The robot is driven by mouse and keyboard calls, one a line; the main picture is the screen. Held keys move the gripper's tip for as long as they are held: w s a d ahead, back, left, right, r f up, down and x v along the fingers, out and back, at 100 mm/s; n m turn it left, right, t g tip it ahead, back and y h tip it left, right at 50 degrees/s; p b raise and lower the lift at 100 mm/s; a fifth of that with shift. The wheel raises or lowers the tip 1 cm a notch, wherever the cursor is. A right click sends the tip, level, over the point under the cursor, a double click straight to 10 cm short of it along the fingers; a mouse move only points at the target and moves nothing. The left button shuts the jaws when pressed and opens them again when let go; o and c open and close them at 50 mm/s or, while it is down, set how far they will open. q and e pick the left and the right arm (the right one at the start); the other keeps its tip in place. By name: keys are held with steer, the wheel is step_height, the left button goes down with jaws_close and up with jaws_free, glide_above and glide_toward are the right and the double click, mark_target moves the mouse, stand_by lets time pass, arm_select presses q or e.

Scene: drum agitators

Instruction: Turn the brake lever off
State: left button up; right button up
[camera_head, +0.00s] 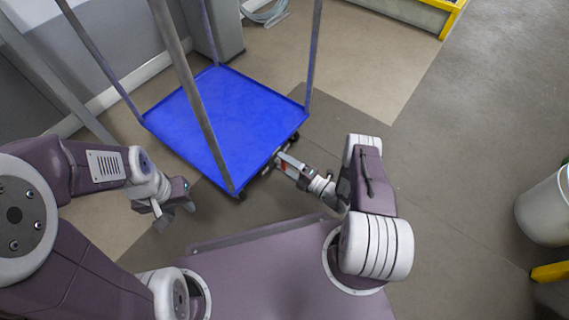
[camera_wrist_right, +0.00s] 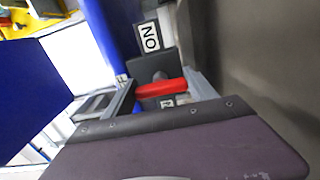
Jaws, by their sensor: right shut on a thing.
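The red brake lever (camera_wrist_right: 160,88) sits on a dark plate by the blue cart (camera_head: 225,110). In the right wrist view an "ON" label (camera_wrist_right: 149,37) is on the plate beyond the lever, and other lettering is partly hidden near the fingers. My right gripper (camera_wrist_right: 163,92) is shut on the lever, with one finger on each side of it. In the head view my right gripper (camera_head: 281,161) reaches the cart's near right edge, where a bit of red shows. My left gripper (camera_head: 174,211) hangs empty and appears open, left of the cart's near corner.
Upright posts (camera_head: 312,50) rise from the cart's corners. A white bin (camera_head: 547,208) stands at the far right with a yellow edge near it. A wall and grey column (camera_head: 213,28) stand behind the cart.

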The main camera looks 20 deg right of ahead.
steer(key=o, duration=1.4)
steer(key=shift+c, duration=0.2)
steer(key=shift+s+d, duration=0.2)
steer(key=p+v, duration=0.4)
steer(key=v, duration=0.4)
steer(key=shift+s+d, duration=0.15)
steer(key=shift+s, duration=0.1)
